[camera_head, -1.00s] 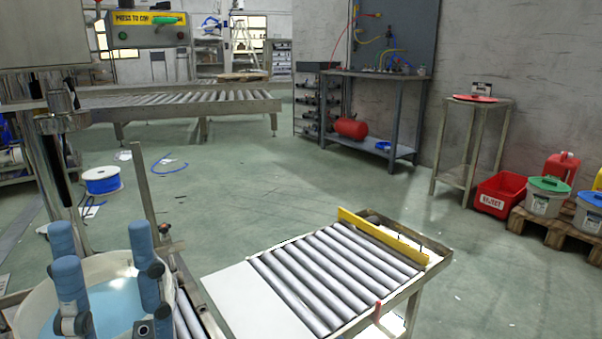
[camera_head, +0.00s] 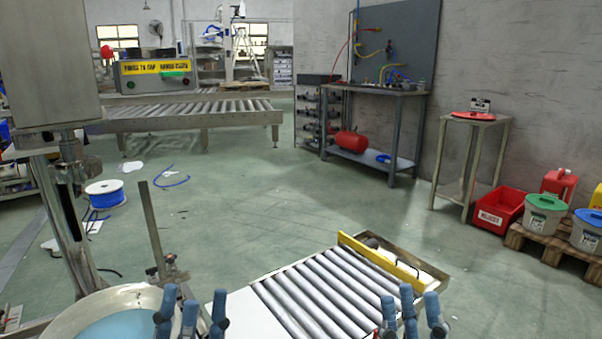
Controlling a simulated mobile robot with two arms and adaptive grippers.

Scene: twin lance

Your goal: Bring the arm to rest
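My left gripper (camera_head: 191,312) stands at the bottom edge, in front of the right rim of the pale vat. Its blue fingers point up and stand apart, with nothing visible between them. My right gripper (camera_head: 411,312) is at the bottom right, in front of the roller conveyor's near right part. Its blue fingers also point up, apart, and hold nothing that I can see. The palms and the rest of both arms are cut off by the bottom of the view.
The pale vat (camera_head: 68,318) with light blue contents is at the bottom left, beside a metal post (camera_head: 152,232). A short roller conveyor (camera_head: 322,289) with a yellow rail (camera_head: 381,263) lies in front. A cable spool (camera_head: 105,194) stands on the floor.

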